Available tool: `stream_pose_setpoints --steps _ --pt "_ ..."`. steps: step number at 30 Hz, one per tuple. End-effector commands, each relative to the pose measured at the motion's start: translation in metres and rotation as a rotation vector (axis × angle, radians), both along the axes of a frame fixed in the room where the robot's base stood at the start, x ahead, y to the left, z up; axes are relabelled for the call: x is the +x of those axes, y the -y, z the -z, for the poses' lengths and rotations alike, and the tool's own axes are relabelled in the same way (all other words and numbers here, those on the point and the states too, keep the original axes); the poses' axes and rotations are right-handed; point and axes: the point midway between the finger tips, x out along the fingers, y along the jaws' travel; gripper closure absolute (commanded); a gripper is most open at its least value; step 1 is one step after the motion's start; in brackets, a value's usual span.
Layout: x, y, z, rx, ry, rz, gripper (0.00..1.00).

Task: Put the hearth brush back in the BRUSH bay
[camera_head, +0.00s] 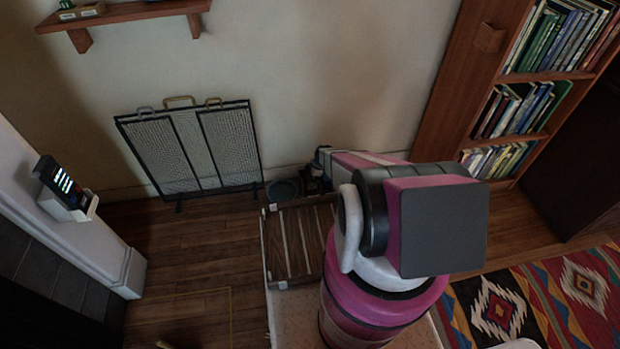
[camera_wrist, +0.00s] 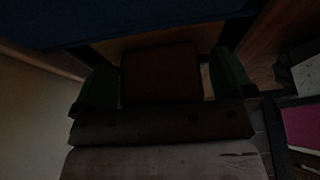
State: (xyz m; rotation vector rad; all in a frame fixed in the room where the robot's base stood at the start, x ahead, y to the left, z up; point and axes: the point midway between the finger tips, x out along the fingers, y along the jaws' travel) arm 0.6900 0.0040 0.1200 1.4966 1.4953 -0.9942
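My gripper (camera_head: 316,178) is low beyond the slatted wooden rack, beside a round dark green container (camera_head: 283,190); my arm hides part of it. In the dark wrist view two greenish finger-like shapes stand wide apart, with a reddish-brown block (camera_wrist: 160,73) between them. A dark bar and a paler wooden surface (camera_wrist: 165,163) lie below the block. I cannot tell whether the fingers touch the block or what it is. I cannot clearly identify the hearth brush, and no BRUSH label is readable. The slatted rack (camera_head: 302,240) lies left of my arm.
A folding mesh fire screen (camera_head: 195,150) leans by the wall. A bookcase (camera_head: 490,40) stands right, above a patterned rug (camera_head: 530,300). A wall shelf (camera_head: 130,12) is upper left; a dark device (camera_head: 62,185) sits on the left ledge. The wooden floor (camera_head: 180,245) at left is mostly clear.

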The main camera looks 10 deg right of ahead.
Motion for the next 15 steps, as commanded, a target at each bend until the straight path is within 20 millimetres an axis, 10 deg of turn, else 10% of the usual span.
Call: stream_pose_setpoints --steps 15 --pt "-0.002 0.02 -0.053 -0.001 0.002 0.001 0.0"
